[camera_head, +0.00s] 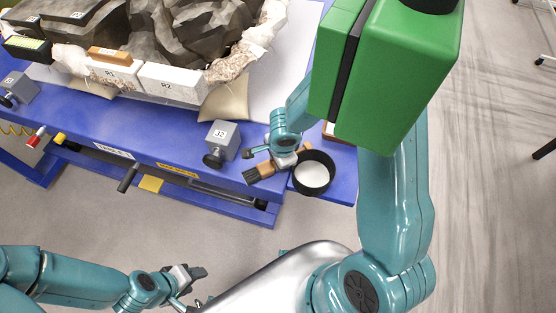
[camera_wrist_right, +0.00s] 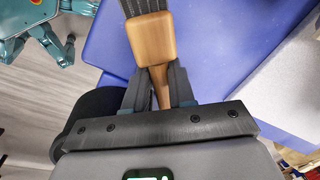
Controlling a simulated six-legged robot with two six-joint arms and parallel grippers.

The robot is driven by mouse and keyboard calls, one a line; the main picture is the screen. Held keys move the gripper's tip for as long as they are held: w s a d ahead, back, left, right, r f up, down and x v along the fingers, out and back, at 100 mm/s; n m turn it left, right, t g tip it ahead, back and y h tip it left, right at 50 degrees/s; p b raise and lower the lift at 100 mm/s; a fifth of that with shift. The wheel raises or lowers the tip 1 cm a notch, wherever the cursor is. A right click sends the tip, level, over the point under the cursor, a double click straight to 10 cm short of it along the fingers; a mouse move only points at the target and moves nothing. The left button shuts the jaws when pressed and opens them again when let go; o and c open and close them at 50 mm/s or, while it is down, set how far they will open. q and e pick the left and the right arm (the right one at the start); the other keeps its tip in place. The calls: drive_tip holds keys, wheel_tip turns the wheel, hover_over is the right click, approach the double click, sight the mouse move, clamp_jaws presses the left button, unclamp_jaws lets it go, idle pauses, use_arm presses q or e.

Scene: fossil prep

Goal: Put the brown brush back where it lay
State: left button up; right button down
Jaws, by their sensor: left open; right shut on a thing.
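The brown brush (camera_head: 264,169) has a wooden body and dark bristles. In the head view it is at the front edge of the blue table (camera_head: 180,137), with its bristles toward the lower left. My right gripper (camera_head: 283,157) is shut on it. In the right wrist view the brush (camera_wrist_right: 152,40) points away, its narrow handle between the fingers of the right gripper (camera_wrist_right: 159,82). I cannot tell whether the brush touches the table.
A black round dish (camera_head: 328,184) with white contents stands right beside the brush. A grey block marked 32 (camera_head: 224,137) stands to the left. Behind are a tan bag (camera_head: 226,103), white blocks (camera_head: 172,83) and a large dark fossil rock (camera_head: 180,35).

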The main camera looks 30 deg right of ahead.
drive_tip(key=c, duration=1)
unclamp_jaws()
drive_tip(key=shift+f, duration=0.15)
drive_tip(key=shift+o, duration=0.2)
wheel_tip(320, 180, up, 12)
drive_tip(key=s+p, duration=0.2)
drive_tip(key=p, duration=0.5)
drive_tip(key=shift+a, duration=0.1)
drive_tip(key=shift+s, duration=0.1)
